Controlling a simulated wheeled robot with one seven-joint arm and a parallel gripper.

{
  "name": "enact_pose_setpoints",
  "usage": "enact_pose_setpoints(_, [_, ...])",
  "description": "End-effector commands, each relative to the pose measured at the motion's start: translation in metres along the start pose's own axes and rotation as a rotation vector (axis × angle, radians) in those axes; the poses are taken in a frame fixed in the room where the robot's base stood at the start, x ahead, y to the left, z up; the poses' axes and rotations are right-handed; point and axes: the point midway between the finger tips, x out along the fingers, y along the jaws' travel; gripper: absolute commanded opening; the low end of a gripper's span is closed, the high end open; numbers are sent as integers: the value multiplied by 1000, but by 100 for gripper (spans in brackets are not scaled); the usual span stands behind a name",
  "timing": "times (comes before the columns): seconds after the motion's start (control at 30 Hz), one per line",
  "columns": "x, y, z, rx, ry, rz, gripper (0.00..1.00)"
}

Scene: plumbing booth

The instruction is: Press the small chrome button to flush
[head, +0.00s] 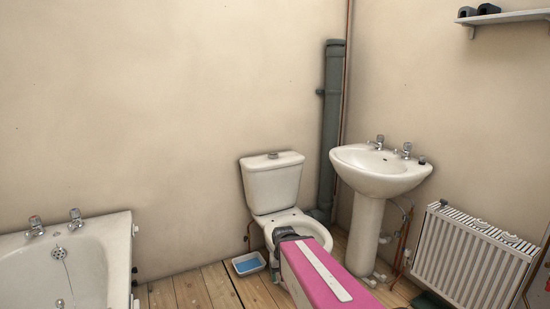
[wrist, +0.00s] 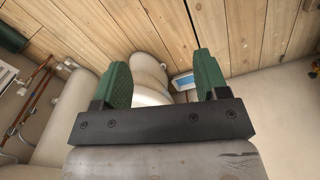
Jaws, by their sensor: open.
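The small chrome button (head: 273,155) sits on top of the white toilet cistern (head: 272,182) in the head view. The toilet bowl and seat (head: 296,221) are below it, with the lower part hidden by my pink arm. My gripper (head: 287,233) is in front of the bowl, well below the button and apart from it. In the wrist view my gripper (wrist: 160,82) shows two green fingers spread wide with nothing held between them. The toilet's white base (wrist: 150,92) shows beyond the fingers. The button is not visible in the wrist view.
A white basin (head: 380,172) on a pedestal stands right of the toilet, with a radiator (head: 472,262) further right. A bath (head: 80,265) is at left. A blue-and-white tray (head: 248,264) lies on the wooden floor. A grey pipe (head: 331,130) rises behind the toilet. The wall space above the cistern is clear.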

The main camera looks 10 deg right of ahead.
Motion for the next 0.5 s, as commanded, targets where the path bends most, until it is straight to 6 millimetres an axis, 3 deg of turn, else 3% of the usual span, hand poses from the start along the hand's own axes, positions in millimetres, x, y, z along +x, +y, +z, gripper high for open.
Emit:
enact_pose_setpoints(0.03, [0, 0, 0, 0, 0, 0, 51])
enact_pose_setpoints(0.2, [0, 0, 0, 0, 0, 0, 0])
enact_pose_setpoints(0.5, [0, 0, 0, 0, 0, 0, 0])
